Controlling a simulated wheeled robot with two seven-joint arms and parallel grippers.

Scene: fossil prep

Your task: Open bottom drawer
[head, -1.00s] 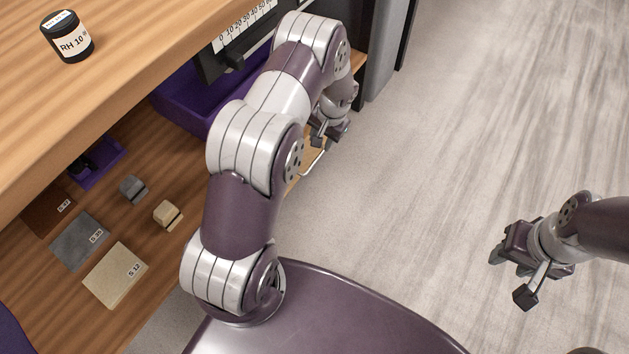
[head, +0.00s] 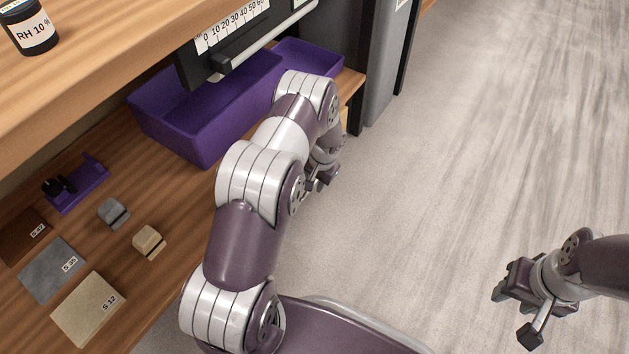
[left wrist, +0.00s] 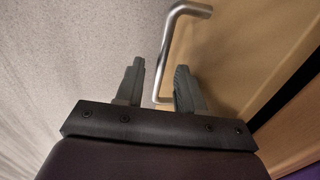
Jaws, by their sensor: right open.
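A silver bar handle (left wrist: 168,50) stands out from a tan wooden drawer front (left wrist: 232,50) in the left wrist view. My left gripper (left wrist: 159,85) is open there, its two fingers apart with part of the handle between them. I cannot tell whether either finger touches it. In the head view my left gripper (head: 322,178) is low beside the bench's end, partly hidden by its own arm. The handle is not clear there, and the drawer is mostly hidden behind my arm. My right gripper (head: 515,312) is open and empty over the floor at the right.
Purple bins (head: 190,150) stand on the wooden lower shelf (head: 185,205), near sample slabs (head: 88,308) and small blocks (head: 149,241). A black jar (head: 30,30) is on the upper top. A grey cabinet (head: 385,60) stands behind. The floor (head: 450,170) at the right is clear.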

